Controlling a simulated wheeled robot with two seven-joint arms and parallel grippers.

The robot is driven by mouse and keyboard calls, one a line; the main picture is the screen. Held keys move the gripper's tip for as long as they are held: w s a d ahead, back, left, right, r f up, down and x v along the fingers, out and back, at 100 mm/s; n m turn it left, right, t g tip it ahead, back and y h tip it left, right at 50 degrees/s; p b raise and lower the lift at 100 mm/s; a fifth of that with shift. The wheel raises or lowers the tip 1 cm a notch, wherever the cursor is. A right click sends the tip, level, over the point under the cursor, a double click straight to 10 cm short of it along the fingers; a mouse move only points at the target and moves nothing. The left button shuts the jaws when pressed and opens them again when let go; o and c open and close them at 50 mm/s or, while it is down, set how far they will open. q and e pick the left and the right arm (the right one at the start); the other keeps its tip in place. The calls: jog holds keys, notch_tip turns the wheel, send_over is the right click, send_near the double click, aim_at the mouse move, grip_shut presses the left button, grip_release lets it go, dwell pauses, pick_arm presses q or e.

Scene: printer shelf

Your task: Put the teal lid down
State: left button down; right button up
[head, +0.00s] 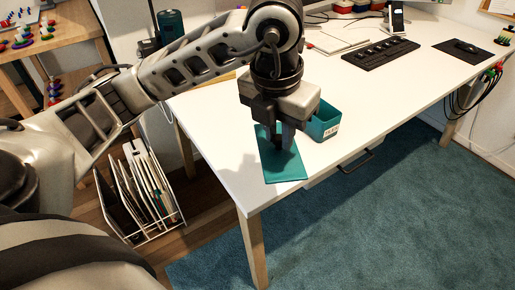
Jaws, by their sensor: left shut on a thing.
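The teal lid (284,166) is a flat rectangular panel at the near left corner of the white desk (350,105). My left gripper (287,140) points down over it, shut on the lid near its middle. The gripper hides part of the lid, and I cannot tell whether the lid touches the desk or is held just above it. A teal open box (325,122) with a white label stands on the desk just right of the gripper. My right gripper is not in view.
A black keyboard (380,53), a mouse pad (463,49) and a phone on a stand (397,17) sit farther back on the desk. A wire file rack (150,195) stands on the floor at left. The desk's middle is clear.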

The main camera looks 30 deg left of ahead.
pick_arm(q)
jog(key=shift+w+a+n, duration=0.15)
jog(key=shift+a+n, duration=0.05)
jog(key=shift+n, duration=0.1)
jog(key=w+a+f, duration=0.2)
jog(key=a, duration=0.1)
jog(key=w+a+f, duration=0.6)
jog(key=shift+a+f, duration=0.15)
jog(key=shift+w+a+f, duration=0.25)
jog(key=shift+f, duration=0.15)
jog(key=f, duration=0.3)
jog(key=shift+w+a, duration=0.15)
jog(key=shift+a, duration=0.1)
jog(key=shift+f, duration=0.4)
